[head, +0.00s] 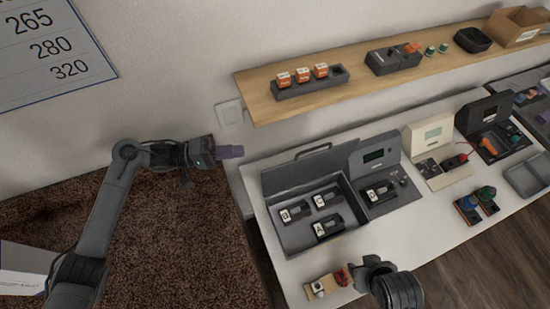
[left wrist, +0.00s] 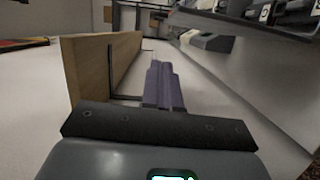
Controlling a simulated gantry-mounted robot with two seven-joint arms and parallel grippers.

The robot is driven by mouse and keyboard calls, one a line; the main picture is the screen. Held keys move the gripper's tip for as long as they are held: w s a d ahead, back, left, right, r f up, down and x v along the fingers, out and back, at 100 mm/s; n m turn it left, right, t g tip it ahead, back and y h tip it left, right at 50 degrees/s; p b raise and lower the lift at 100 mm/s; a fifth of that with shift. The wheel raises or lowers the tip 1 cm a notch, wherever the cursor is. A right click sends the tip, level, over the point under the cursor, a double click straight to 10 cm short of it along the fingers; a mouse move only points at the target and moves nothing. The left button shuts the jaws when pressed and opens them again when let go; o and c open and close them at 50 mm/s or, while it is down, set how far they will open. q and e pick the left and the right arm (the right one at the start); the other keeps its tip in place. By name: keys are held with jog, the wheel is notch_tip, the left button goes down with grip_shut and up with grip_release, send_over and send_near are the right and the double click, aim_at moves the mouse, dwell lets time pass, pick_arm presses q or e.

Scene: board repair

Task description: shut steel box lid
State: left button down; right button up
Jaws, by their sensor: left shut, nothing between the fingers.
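The grey steel box (head: 276,232) sits on the white bench in the head view, with its lid (head: 298,170) standing open at the back and a handle on the lid's top edge. Inside are modules marked B, C and A. My left gripper (head: 236,152) is shut and empty, held left of the lid and apart from it, near the wall. Its purple fingers (left wrist: 163,86) lie together in the left wrist view. My right gripper (head: 367,272) is at the bottom, in front of the box; its fingers cannot be made out.
A wooden shelf (head: 360,96) with holders runs along the wall above the box. A tester with a screen (head: 376,160) stands right of the box, and a cream meter (head: 430,140) beyond it. A small wooden block (head: 319,288) lies at the bench's front edge.

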pick_arm(q)
jog(key=d+p, duration=0.2)
jog(key=d, duration=1)
jog(key=shift+s+d+p, duration=0.25)
jog(key=shift+d+p, duration=0.1)
jog(key=shift+d, duration=0.05)
